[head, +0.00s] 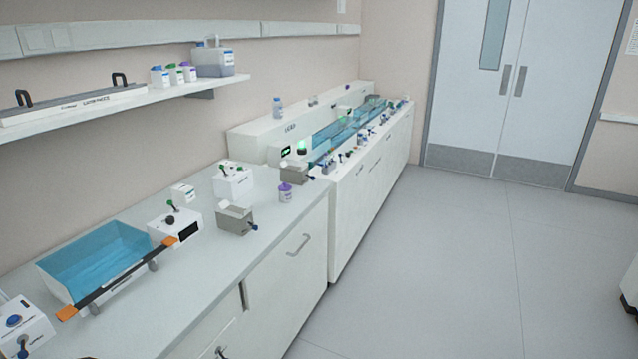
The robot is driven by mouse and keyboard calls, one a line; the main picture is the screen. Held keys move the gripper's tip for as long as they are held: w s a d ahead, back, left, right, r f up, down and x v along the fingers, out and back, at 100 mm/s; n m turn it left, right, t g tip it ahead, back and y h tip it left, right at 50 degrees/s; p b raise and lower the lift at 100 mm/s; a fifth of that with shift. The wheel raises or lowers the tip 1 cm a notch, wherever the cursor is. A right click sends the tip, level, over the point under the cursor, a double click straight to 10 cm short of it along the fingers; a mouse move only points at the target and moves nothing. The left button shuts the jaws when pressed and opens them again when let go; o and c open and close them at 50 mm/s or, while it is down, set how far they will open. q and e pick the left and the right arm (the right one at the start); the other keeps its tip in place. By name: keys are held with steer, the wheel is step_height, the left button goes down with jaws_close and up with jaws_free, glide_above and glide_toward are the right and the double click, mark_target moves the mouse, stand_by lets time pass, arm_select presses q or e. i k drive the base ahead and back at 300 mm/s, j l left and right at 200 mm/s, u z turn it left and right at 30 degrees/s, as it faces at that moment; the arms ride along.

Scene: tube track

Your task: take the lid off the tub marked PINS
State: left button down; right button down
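No tub with a readable PINS label shows in the head view; the labels are too small to read. A small white tub with a purple lid (286,192) stands upright on the near counter, close to its front edge, with its lid on. Three small white tubs with coloured lids (175,75) stand on the wall shelf; I cannot tell which, if any, is marked PINS. Neither of my grippers is in view.
The near counter (120,215) holds a blue water bath (95,262), a grey block (236,220) and white devices (233,182). A raised bench (345,190) with a long blue trough runs beyond it. The floor (430,270) is clear up to the double doors (510,85).

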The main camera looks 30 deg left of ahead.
mark_target(284, 197)
steer(key=j+u, duration=0.1)
steer(key=u, duration=1.2)
